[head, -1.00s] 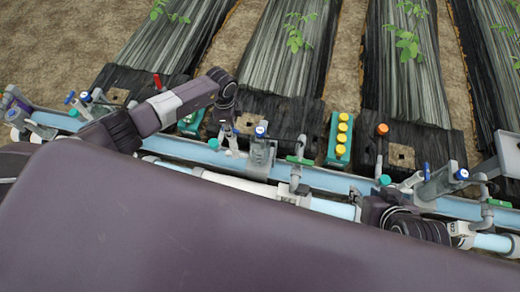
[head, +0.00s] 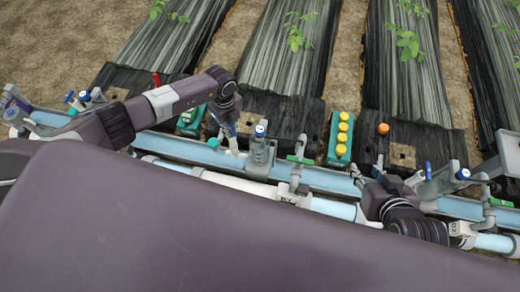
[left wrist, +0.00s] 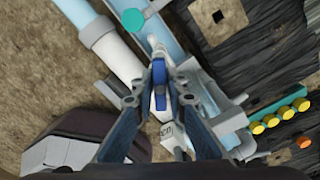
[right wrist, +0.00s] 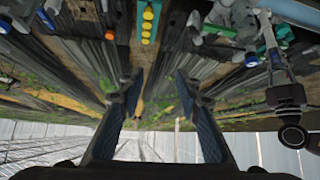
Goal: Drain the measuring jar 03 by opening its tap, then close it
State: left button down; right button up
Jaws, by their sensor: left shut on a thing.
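My left gripper (left wrist: 158,94) is shut on a blue tap handle (left wrist: 158,72) on a small white fitting. Its two fingers stand on either side of the handle. A dark marking, too small to read with certainty, shows on the white part (left wrist: 167,130) below the handle. In the head view my left gripper (head: 230,130) reaches down beside a grey bracket (head: 262,153) with a blue knob; it hides much of the tap. I cannot tell which part is measuring jar 03.
A teal knob (left wrist: 133,20) sits close by the left gripper. A blue pipe (head: 325,180) and a white pipe (head: 238,184) run across the skid. A green box (head: 340,140) with several yellow caps and an orange knob (head: 383,129) stand right of the bracket.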

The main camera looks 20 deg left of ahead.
pick_arm(q)
jog(key=m+b, duration=0.2)
jog(key=m, duration=0.8)
jog(key=shift+m, duration=0.7)
jog(key=c, duration=1.9)
grip_release()
pick_arm(e)
jog(key=w+a+r+t+y, duration=0.1)
jog(key=w+a+r+t, duration=0.2)
jog(key=w+r+t, duration=0.3)
notch_tip(320, 180, up, 4)
jog(key=shift+w+f+y, duration=0.15)
jog(key=shift+w+y, duration=0.15)
jog(key=shift+w, duration=0.45)
jog(key=shift+f, duration=0.1)
